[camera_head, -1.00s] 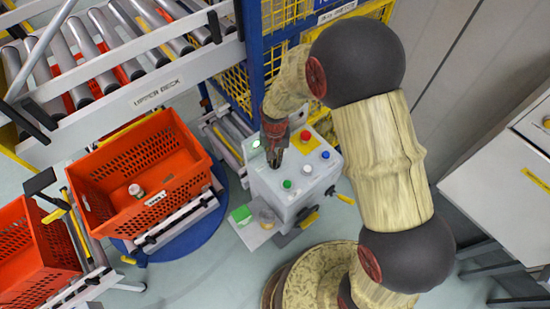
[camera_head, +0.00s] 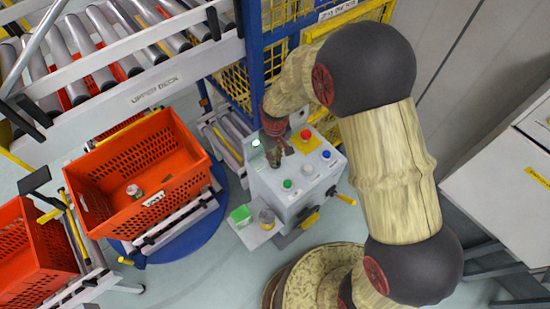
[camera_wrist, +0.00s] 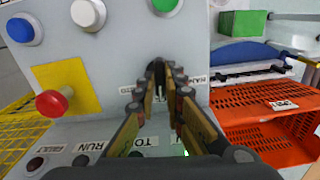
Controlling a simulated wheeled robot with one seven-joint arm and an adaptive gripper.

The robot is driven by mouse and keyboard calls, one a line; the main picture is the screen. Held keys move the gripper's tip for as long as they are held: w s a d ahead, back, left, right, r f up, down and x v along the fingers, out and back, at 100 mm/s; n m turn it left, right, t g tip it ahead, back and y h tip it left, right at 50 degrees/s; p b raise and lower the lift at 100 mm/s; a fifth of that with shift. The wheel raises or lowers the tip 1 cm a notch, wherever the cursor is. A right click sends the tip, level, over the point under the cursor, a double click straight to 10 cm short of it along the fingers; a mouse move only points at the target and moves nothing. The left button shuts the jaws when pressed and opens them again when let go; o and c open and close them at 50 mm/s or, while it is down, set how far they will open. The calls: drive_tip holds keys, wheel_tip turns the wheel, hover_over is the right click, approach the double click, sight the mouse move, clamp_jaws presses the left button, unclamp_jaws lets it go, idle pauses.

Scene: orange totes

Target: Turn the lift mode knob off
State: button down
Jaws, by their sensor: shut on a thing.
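The control box (camera_head: 312,203) is a pale grey panel with several coloured buttons. My gripper (camera_head: 279,152) is over its left part, at the panel face. In the wrist view my gripper (camera_wrist: 160,92) has its two fingers closed in on a small dark knob (camera_wrist: 156,68) on the panel. The fingers hide much of the knob, so its pointing direction cannot be read. A label with "HAN" (camera_wrist: 222,77) shows right of the knob; another label on its left is partly covered by a finger.
A red mushroom button (camera_wrist: 54,103) on a yellow plate stands out from the panel. Blue (camera_wrist: 20,30), white (camera_wrist: 88,13) and green buttons are near the knob. Orange totes (camera_head: 101,177) stand left of the box, with a roller conveyor (camera_head: 85,105) behind.

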drive_tip(key=shift+n, duration=0.6)
drive_tip(key=c, duration=1.9)
unclamp_jaws()
wheel_tip(320, 180, up, 12)
